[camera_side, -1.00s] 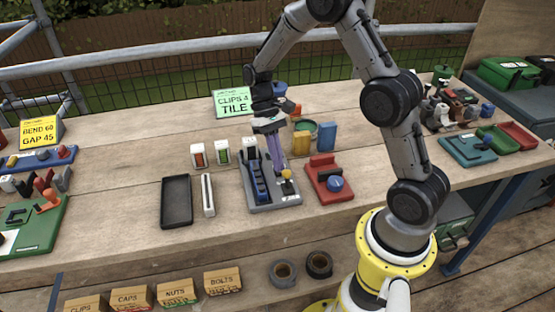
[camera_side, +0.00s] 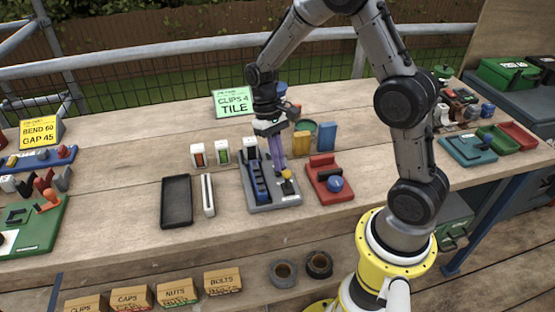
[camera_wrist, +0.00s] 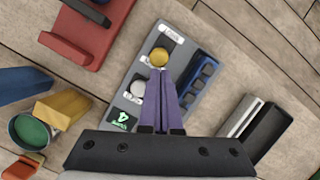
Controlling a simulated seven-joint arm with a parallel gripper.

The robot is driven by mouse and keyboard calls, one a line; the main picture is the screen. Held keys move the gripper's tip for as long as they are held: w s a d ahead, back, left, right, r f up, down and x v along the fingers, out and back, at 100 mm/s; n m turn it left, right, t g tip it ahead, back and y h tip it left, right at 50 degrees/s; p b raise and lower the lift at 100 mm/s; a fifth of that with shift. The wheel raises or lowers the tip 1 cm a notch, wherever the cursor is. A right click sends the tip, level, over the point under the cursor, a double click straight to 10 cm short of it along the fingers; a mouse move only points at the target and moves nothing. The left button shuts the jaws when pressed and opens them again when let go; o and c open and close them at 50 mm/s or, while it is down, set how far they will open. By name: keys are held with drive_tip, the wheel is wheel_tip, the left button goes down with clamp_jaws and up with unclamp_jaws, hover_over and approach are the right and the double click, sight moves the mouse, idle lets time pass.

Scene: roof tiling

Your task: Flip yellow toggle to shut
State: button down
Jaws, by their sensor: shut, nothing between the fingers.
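The yellow toggle (camera_side: 287,174) has a round knob and stands at the front right of a grey panel (camera_side: 262,209). In the wrist view, the yellow toggle (camera_wrist: 159,57) sits beside a small label, with a pale knob (camera_wrist: 138,88) and a green display reading 4 (camera_wrist: 121,118) further along the panel (camera_wrist: 113,101). My gripper (camera_side: 280,168) points down at the panel with its purple fingers together and nothing between them. In the wrist view, the fingertips (camera_wrist: 161,74) are right beside the yellow knob; whether they touch it is unclear.
A dark blue slotted rack (camera_wrist: 199,80) lies along the panel beside the toggles. A red block with a blue knob (camera_side: 324,189) stands close on the right. A black tray (camera_side: 177,201) and a white slotted strip (camera_side: 208,195) lie on the left.

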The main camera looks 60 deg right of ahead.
drive_tip(key=shift+s+a+r, duration=0.1)
drive_tip(key=shift+s+a+r+t+h, duration=0.35)
drive_tip(key=shift+s+a+t+h, duration=0.35)
drive_tip(key=shift+t+h, duration=0.3)
drive_tip(key=shift+s+a+r, duration=0.1)
drive_tip(key=shift+s+a, duration=0.3)
drive_tip(key=shift+r, duration=0.15)
drive_tip(key=shift+r, duration=0.65)
wheel_tip(320, 180, up, 11)
drive_tip(key=w+a, duration=0.1)
drive_tip(key=w, duration=0.1)
drive_tip(key=shift+w+a+r, duration=0.15)
drive_tip(key=shift+a, duration=0.25)
